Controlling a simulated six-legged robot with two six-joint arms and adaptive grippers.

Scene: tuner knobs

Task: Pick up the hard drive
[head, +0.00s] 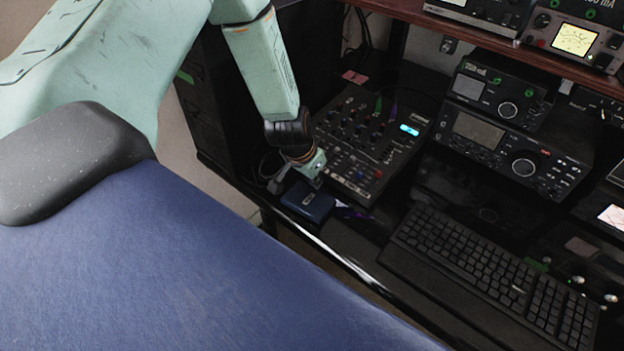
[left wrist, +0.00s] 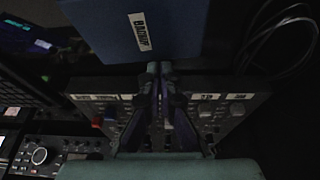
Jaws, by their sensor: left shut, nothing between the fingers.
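The hard drive (head: 308,201) is a small dark blue box lying on the black desk near its front edge, in front of the mixer. In the left wrist view the blue drive (left wrist: 185,30) fills the upper middle and carries a white label reading "BACKUP". My left gripper (head: 314,178) is right at the drive's mixer-side edge in the head view. In the left wrist view its fingers (left wrist: 160,68) are together and empty, with the tips at the drive's near edge. I cannot tell whether they touch it. My right gripper is not in view.
The mixer (head: 365,140) with many knobs stands close behind the drive. A black keyboard (head: 490,280) lies to the right, and radio units (head: 515,150) stand behind it. Black cables (left wrist: 285,35) lie beside the drive. A desk strip between drive and keyboard is mostly clear.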

